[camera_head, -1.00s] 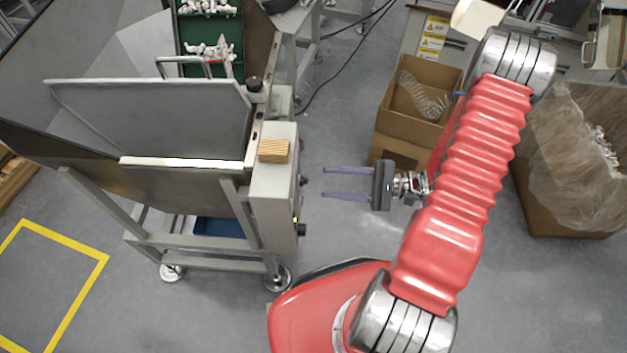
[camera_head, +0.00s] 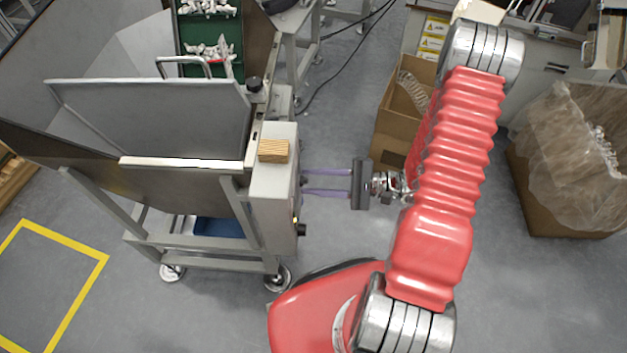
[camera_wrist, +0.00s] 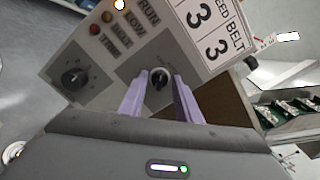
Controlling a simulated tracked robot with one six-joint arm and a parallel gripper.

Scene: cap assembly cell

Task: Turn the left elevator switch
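The grey control box (camera_head: 274,200) has two black rotary switches on its face. In the wrist view, one switch (camera_wrist: 74,77) is at the left, clear of my gripper, and the other (camera_wrist: 159,78) is near the middle. My gripper (camera_wrist: 152,82) is open, its two purple fingers on either side of the middle switch. I cannot tell whether the fingers touch it. In the head view, my gripper (camera_head: 303,181) reaches the box's right side, fingers apart. The left switch shows there as a black knob (camera_head: 302,230), nearer the camera.
The panel has indicator lights (camera_wrist: 94,29) and a label reading "FEED BELT 33" (camera_wrist: 212,35). A wooden block (camera_head: 273,150) lies on the box. A grey hopper (camera_head: 160,115) stands left of it. Cardboard boxes (camera_head: 392,125) stand behind my arm.

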